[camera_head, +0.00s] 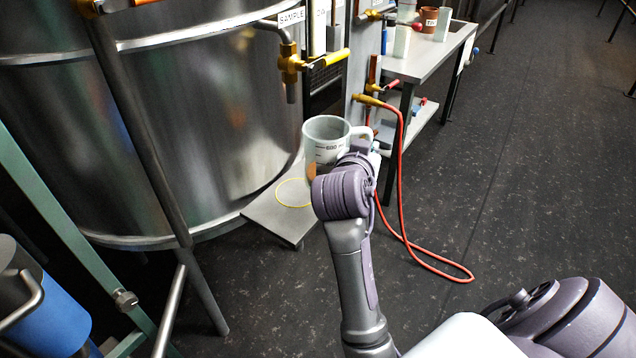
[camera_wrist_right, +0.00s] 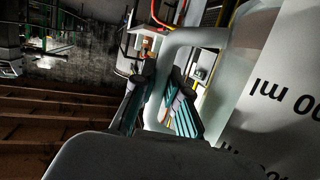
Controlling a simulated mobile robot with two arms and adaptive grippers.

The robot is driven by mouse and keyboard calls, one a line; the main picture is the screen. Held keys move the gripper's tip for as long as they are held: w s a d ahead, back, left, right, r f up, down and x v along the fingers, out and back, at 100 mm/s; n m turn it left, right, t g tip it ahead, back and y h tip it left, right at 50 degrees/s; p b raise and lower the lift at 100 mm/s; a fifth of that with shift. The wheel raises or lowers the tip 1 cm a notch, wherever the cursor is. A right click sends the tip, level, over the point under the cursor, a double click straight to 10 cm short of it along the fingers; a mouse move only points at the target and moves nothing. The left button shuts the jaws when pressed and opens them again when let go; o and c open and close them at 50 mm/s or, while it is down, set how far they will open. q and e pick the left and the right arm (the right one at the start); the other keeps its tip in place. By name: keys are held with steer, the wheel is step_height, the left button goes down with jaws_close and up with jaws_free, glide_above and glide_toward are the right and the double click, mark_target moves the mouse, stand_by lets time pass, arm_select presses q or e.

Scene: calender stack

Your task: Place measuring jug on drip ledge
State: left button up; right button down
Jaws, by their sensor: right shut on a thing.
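The measuring jug (camera_head: 326,132) is a pale cup with dark volume marks, held upright in the head view. My right gripper (camera_head: 364,150) is shut on its handle, at the jug's right side; my arm hides part of the jug. In the right wrist view the fingers (camera_wrist_right: 166,108) are around the pale handle, and the jug wall (camera_wrist_right: 270,90) fills the right side. The drip ledge (camera_head: 262,217) is a grey plate with a yellow ring (camera_head: 293,192) on it, in front of the tank. The jug appears above the ledge's right part. My left gripper is not in view.
A large steel tank (camera_head: 200,120) stands behind the ledge. A sample tap (camera_head: 290,65) with a yellow handle juts out above it. A red hose (camera_head: 402,170) hangs right of the gripper to the floor. A side table (camera_head: 440,50) holds cups. Open dark floor lies right.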

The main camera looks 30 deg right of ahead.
steer(key=w+f+b, duration=0.1)
steer(key=w+f, duration=0.1)
steer(key=w, duration=0.1)
steer(key=w+a+f+b, duration=0.1)
steer(key=w+f, duration=0.2)
steer(key=w+f+b, duration=0.1)
steer(key=w+f, duration=0.2)
steer(key=shift+a+f, duration=0.1)
steer(key=shift+a, duration=0.3)
steer(key=shift+w+f, duration=0.1)
steer(key=shift+f, duration=0.55)
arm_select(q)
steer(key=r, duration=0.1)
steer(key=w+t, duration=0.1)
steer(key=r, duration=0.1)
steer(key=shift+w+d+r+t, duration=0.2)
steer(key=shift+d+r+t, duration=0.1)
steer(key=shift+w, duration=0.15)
arm_select(e)
steer(key=shift+f, duration=0.1)
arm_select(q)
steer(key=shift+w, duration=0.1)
arm_select(e)
steer(key=c, duration=1.2)
jaws_free()
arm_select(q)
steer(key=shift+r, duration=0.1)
